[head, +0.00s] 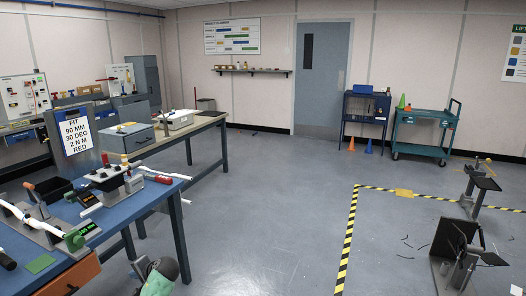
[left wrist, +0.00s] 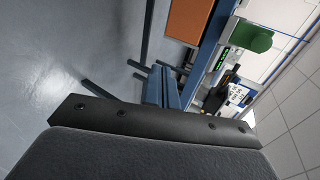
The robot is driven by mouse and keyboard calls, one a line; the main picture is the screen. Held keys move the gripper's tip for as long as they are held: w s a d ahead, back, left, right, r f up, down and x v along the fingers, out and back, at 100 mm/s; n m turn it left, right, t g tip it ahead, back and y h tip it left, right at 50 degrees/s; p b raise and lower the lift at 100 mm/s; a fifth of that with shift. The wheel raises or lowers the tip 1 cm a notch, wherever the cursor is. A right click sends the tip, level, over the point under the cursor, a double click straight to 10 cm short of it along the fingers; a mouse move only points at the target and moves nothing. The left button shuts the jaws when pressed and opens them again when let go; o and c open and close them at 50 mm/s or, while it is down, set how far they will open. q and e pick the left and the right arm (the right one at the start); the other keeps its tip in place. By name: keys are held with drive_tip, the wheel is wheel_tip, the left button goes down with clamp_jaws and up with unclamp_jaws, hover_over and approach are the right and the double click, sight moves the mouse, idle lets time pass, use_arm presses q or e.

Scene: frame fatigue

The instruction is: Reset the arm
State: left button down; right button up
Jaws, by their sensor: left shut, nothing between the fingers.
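My left gripper (head: 143,267) shows at the bottom edge of the head view, beside the front right leg of the blue workbench, below the bench top. It is shut and empty, and clear of the objects on the bench. Part of the arm behind it is cut off by the picture's edge. In the left wrist view a dark bar with bolts and a grey padded part fill the bottom, with the bench sideways beyond. My right gripper is in neither view.
A second bench (head: 205,124) stands behind. A green cart (head: 420,135) stands at the back right. Black metal frames (head: 455,245) stand at the right by striped tape. The middle floor is clear.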

use_arm(q)
drive_tip(key=s+d+r+n+h, duration=0.25)
drive_tip(key=s+d+h, duration=0.85)
drive_tip(key=s+d, duration=1.45)
drive_tip(key=s+d+f+g, duration=0.1)
drive_tip(key=s+f, duration=0.2)
drive_tip(key=s, duration=0.5)
drive_tip(key=s+d+f+g+h, duration=0.1)
drive_tip(key=s+d+f, duration=0.1)
drive_tip(key=s, duration=0.7)
drive_tip(key=s+d+f+g, duration=0.1)
drive_tip(key=s+f, duration=0.4)
drive_tip(key=s, duration=0.3)
drive_tip(key=shift+s+d+h, duration=0.3)
drive_tip(key=shift+d, duration=0.1)
drive_tip(key=shift+n, duration=0.25)
